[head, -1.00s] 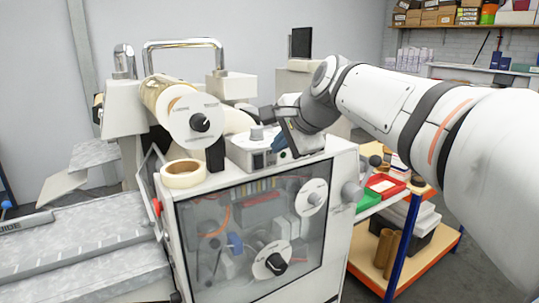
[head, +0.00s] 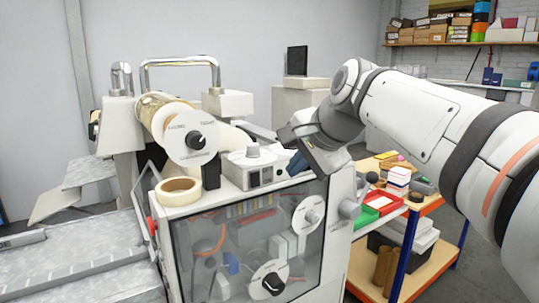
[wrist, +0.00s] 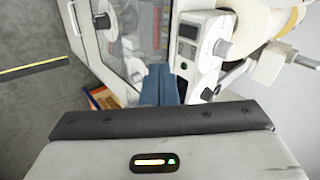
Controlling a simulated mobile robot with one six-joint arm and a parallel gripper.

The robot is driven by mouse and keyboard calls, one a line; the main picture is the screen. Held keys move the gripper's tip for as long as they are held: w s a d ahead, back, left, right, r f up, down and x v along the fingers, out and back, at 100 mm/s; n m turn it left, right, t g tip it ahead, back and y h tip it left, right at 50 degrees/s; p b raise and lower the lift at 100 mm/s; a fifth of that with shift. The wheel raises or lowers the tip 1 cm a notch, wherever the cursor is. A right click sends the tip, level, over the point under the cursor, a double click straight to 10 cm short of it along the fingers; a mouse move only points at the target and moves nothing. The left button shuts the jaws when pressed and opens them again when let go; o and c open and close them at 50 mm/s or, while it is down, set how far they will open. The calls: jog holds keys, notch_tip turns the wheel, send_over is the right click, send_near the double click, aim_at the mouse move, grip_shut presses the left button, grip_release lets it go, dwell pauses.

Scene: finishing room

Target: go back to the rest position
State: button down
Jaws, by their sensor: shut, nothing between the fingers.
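My gripper (wrist: 158,88) shows in the wrist view as blue fingers pressed together, with nothing between them. In the head view its blue fingertips (head: 296,163) are partly hidden behind the wrist, just right of the small control box on the machine top. The white machine (head: 180,213) stands below and left of the gripper. The control box (head: 262,168) carries a grey knob on top. I cannot tell the exact gap between the fingers and the machine; they appear apart from it.
A roll of tape (head: 179,190) lies on the machine's top left, beside a large film roll (head: 190,140). A trolley (head: 425,205) with red and green trays stands at the right. Shelves with boxes (head: 425,32) are on the back wall. Grey floor is open in the wrist view.

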jog(key=s+d+f+n+g+h, duration=0.1)
jog(key=s+d+f+n, duration=0.2)
jog(key=s+f, duration=0.3)
jog(key=s+d+f+n+g+h, duration=0.1)
jog(key=s+d+f+n+g, duration=0.1)
jog(key=s+f, duration=0.4)
jog(key=s+d+f+n+g+h, duration=0.1)
jog(key=s+f+n, duration=0.4)
jog(key=f, duration=0.9)
jog(key=s+d+h, duration=0.1)
jog(key=d, duration=0.1)
jog(key=shift+s+d+f, duration=0.15)
jog(key=shift+d+f, duration=0.15)
jog(key=shift+d, duration=0.05)
